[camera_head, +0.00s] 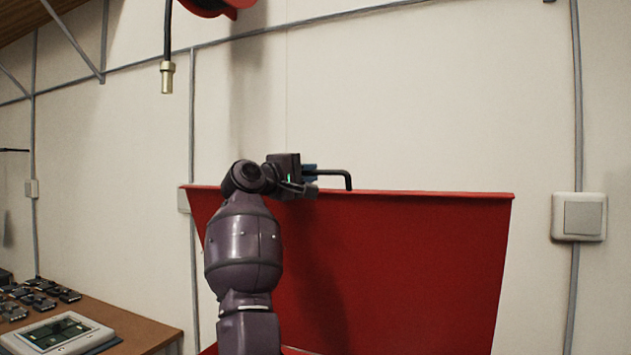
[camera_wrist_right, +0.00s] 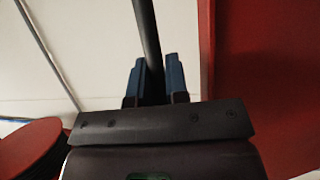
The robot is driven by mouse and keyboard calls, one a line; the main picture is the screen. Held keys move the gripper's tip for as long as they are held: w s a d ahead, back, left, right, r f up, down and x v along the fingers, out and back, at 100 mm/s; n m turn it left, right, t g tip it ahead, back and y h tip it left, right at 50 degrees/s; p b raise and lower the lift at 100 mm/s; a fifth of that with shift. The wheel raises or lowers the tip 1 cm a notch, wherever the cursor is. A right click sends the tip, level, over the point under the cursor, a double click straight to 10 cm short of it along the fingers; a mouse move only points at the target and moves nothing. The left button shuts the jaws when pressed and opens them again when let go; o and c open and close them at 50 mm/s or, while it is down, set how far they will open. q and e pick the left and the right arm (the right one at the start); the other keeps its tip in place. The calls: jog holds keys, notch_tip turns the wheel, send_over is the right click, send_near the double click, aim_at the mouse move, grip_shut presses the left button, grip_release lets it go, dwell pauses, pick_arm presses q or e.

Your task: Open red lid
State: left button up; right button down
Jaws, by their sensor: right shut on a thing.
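The red lid (camera_head: 410,265) stands raised and steeply tilted in front of the wall in the head view. A black bent handle (camera_head: 349,179) is at its top edge. My right gripper (camera_head: 312,174) is at that handle, with its blue fingers shut around the bar. In the right wrist view my right gripper (camera_wrist_right: 156,82) has one blue finger on each side of the black handle bar (camera_wrist_right: 147,35). The red lid's panel (camera_wrist_right: 262,80) fills the right side there. My left gripper is in neither view.
A wooden table (camera_head: 150,322) at the lower left holds a tablet-like device (camera_head: 60,333) and several small dark parts (camera_head: 38,295). A hose with a brass end (camera_head: 167,78) hangs at the upper left. A switch (camera_head: 579,217) is on the right wall.

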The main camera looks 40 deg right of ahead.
jog(key=shift+s+a+f, duration=0.2)
jog(key=shift+s+a, duration=0.1)
jog(key=shift+a, duration=0.3)
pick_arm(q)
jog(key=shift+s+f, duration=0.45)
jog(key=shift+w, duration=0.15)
pick_arm(e)
jog(key=c, duration=1.1)
grip_release()
pick_arm(q)
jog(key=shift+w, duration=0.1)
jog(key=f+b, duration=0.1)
jog(key=b, duration=0.1)
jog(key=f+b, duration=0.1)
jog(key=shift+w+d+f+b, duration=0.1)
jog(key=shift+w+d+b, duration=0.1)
jog(key=shift+b, duration=0.15)
pick_arm(e)
jog(key=a, duration=0.3)
jog(key=a+f, duration=0.1)
jog(key=a, duration=0.3)
jog(key=s+a, duration=0.1)
jog(key=a, duration=0.2)
jog(key=shift+a+f, duration=0.25)
jog(key=shift+a, duration=0.05)
